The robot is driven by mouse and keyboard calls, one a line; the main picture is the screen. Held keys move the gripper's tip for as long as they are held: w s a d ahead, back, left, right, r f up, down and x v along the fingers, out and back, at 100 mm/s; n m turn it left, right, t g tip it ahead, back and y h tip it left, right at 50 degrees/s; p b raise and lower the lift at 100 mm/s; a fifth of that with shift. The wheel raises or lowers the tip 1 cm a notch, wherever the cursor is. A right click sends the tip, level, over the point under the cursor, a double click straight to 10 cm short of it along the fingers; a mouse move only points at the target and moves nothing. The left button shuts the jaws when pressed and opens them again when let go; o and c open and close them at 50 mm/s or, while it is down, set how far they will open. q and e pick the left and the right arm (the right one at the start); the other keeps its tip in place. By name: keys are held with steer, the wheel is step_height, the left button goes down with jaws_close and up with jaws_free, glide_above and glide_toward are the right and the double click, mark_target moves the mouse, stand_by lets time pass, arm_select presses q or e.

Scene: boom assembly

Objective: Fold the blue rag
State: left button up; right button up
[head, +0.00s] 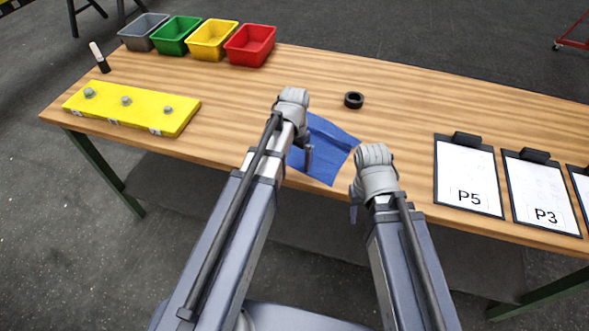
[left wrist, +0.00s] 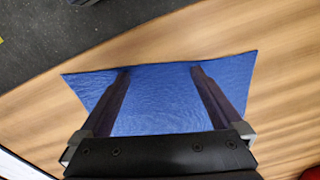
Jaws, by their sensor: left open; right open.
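The blue rag (head: 326,150) lies spread on the wooden table near its front edge, between my two arms. In the left wrist view the rag (left wrist: 160,98) looks flat, with a slanted outline. My left gripper (head: 306,155) is over the rag's left part in the head view and partly hides it. In the left wrist view its two fingers (left wrist: 158,72) are apart above the rag, with nothing visible between them but cloth below. My right gripper (head: 354,200) is just right of the rag at the table's front edge; its fingertips are mostly hidden by the wrist.
The wooden table (head: 400,105) is clear around the rag. A black ring (head: 354,100) lies behind it. A yellow block (head: 132,109) is at the left, with a marker (head: 99,58) behind it. Several coloured bins stand at the back left, including a red bin (head: 250,45). Clipboards (head: 468,175) lie at the right.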

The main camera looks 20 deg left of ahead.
arm_select(q)
steer(key=shift+s, duration=0.1)
steer(key=shift+c, duration=0.8)
steer(key=c, duration=1.4)
steer(key=w+r+p, duration=0.2)
steer(key=r+p, duration=0.1)
steer(key=w+d+r+p, duration=0.1)
steer(key=w+r+p, duration=0.2)
steer(key=r+p, duration=0.1)
steer(key=w+d+r+p, duration=0.1)
steer(key=w+r+p, duration=0.2)
steer(key=shift+d+r, duration=0.15)
steer(key=shift+d, duration=0.1)
jaws_close()
steer(key=w+d+f+b, duration=0.1)
steer(key=w+f, duration=0.1)
steer(key=w, duration=0.1)
steer(key=w+d+f+b, duration=0.1)
steer(key=w+b, duration=0.1)
steer(key=w, duration=0.2)
steer(key=w+d+f+b, duration=0.1)
steer(key=w+f+b, duration=0.1)
steer(key=w, duration=0.2)
steer(key=shift+w+d+f, duration=0.1)
steer(key=shift+d+f, duration=0.2)
steer(key=shift+d, duration=0.05)
steer(key=o, duration=1.6)
jaws_free()
steer(key=shift+c, duration=0.2)
